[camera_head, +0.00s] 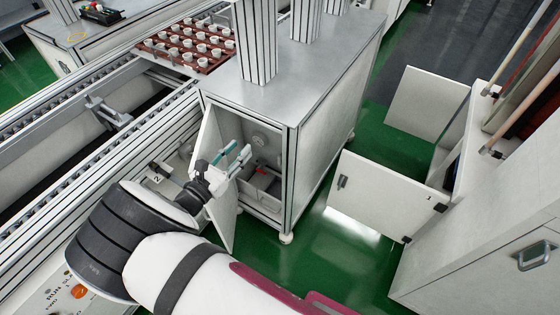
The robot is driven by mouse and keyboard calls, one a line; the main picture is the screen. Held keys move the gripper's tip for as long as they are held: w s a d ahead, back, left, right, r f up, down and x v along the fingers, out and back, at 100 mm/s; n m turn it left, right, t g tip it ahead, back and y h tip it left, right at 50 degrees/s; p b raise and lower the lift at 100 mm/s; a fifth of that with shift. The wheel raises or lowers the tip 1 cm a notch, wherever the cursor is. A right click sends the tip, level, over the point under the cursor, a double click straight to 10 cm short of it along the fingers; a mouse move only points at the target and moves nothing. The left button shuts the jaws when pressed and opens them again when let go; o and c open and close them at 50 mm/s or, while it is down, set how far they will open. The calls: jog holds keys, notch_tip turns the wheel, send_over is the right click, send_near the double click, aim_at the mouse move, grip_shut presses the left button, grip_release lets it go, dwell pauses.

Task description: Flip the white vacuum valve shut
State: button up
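My gripper (240,149) is at the opening of a low cabinet (293,160), in front of its left part. Its two fingers with teal pads stand apart, with nothing visible between them. The cabinet's door (224,212) is swung open, partly behind my gripper. Inside, a pale round fitting (259,139) is on the back wall, and a small red part (262,170) sits lower down. I cannot clearly tell which part is the white vacuum valve. My gripper and the door hide the left of the interior.
A conveyor (95,165) runs along the left. A tray (153,47) of several small white cups stands behind. Another open cabinet door (379,196) juts out on the right. Green floor (335,250) lies clear between the cabinets. A control panel (62,297) is at bottom left.

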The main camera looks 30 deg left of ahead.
jog(key=w+f+b, duration=0.3)
jog(key=f+b, duration=0.4)
jog(key=w+f+b, duration=0.3)
jog(key=f+b, duration=0.3)
jog(key=f, duration=0.1)
jog(key=b, duration=1.3)
send_near(279, 157)
jog(key=w+b, duration=0.1)
jog(key=w, duration=0.2)
jog(key=w+b, duration=0.1)
jog(key=w, duration=0.2)
jog(key=w+b, duration=0.1)
jog(key=w, duration=0.2)
jog(key=shift+d+f+b, duration=0.15)
jog(key=shift+d+b, duration=0.15)
jog(key=shift+b, duration=0.1)
grip_shut()
